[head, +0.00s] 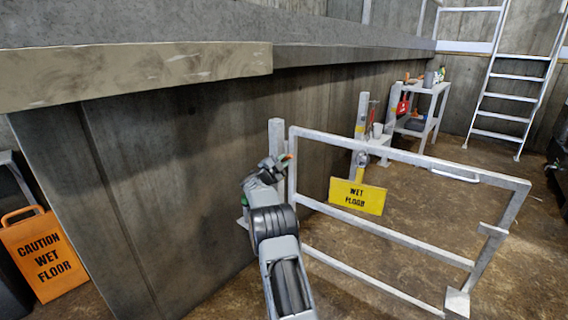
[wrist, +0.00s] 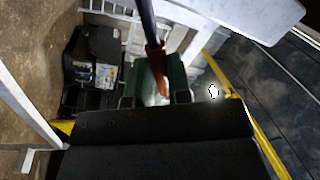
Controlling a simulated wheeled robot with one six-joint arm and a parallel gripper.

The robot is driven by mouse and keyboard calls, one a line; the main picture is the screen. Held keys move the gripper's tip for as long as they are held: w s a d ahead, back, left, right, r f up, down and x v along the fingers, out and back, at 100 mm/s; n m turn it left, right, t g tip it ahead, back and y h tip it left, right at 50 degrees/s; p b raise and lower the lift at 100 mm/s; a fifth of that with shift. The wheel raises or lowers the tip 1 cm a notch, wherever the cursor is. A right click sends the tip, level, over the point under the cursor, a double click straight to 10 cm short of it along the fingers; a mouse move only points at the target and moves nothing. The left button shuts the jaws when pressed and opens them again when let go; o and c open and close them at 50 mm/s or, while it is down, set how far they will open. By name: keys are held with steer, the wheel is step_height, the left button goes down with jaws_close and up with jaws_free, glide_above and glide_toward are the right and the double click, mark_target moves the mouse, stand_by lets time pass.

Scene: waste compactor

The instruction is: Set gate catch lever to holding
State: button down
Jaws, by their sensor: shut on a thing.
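My gripper (head: 274,166) is at the hinge-side post (head: 277,140) of the grey gate (head: 410,158) in the head view. In the wrist view my gripper (wrist: 157,78) has its green finger pads on either side of a dark rod with a reddish-brown end, which I take for the gate catch lever (wrist: 153,55). The fingers are shut on it. In the head view my gripper and wrist mostly hide the lever, with only a small orange-green bit showing at the fingertips. Which setting the lever stands at cannot be told.
A concrete wall (head: 180,170) with a ledge (head: 140,70) runs along the left. An orange caution sign (head: 42,252) stands at the lower left. A shelf (head: 421,120) and ladder (head: 515,85) are behind the gate.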

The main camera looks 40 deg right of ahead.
steer(key=shift+d, duration=0.1)
stand_by(0.3)
steer(key=c, duration=1.1)
jaws_free()
steer(key=shift+o, duration=0.2)
steer(key=p+v, duration=0.3)
steer(key=v, duration=1.1)
